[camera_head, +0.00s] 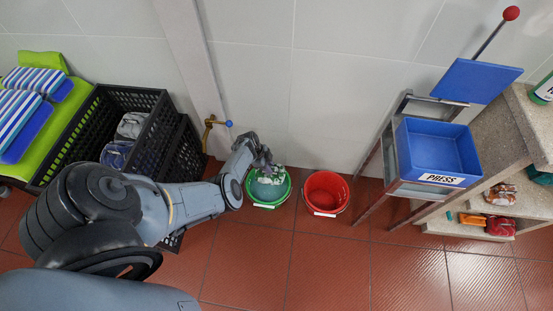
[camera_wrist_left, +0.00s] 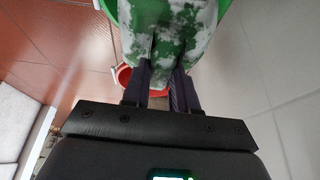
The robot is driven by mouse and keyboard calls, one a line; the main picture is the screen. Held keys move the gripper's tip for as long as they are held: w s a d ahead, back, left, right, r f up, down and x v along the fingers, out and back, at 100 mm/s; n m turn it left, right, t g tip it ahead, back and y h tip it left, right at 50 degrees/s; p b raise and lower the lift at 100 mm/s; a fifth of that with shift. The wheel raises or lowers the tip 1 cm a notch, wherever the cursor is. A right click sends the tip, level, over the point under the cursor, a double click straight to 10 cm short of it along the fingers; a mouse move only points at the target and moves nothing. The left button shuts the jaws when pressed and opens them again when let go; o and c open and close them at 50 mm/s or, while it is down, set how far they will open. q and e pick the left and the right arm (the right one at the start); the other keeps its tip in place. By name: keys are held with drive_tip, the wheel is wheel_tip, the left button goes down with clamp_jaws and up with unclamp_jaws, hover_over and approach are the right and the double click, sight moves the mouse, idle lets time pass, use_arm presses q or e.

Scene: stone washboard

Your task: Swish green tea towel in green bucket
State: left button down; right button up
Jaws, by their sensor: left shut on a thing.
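The green bucket (camera_head: 284,194) stands on the tiled floor near the wall, left of the red bucket. My left gripper (camera_head: 264,166) is above the green bucket, its fingers pointing down toward it. It is shut on the green tea towel, a green and white mottled cloth (camera_wrist_left: 165,32) that hangs between the fingertips (camera_wrist_left: 163,82) in the left wrist view. In the head view the gripper partly covers the cloth and the bucket opening, so how deep the cloth hangs is hard to tell. My right gripper is not in view.
A red bucket (camera_head: 325,191) stands just right of the green one. A blue press box (camera_head: 437,150) on a metal frame is further right, beside stone shelves (camera_head: 500,130). Black crates (camera_head: 150,130) stand left. A brass tap (camera_head: 209,127) is on the wall post. Floor in front is clear.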

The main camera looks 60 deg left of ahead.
use_arm(q)
drive_tip(key=f+b, duration=0.1)
drive_tip(key=f, duration=0.1)
drive_tip(key=s+f, duration=0.1)
drive_tip(key=f, duration=0.1)
drive_tip(key=shift+s+a+b, duration=0.1)
drive_tip(key=shift+s+b, duration=0.1)
drive_tip(key=shift+b, duration=0.15)
wheel_tip(320, 180, down, 15)
drive_tip(key=b, duration=1.5)
drive_tip(key=shift+f, duration=0.15)
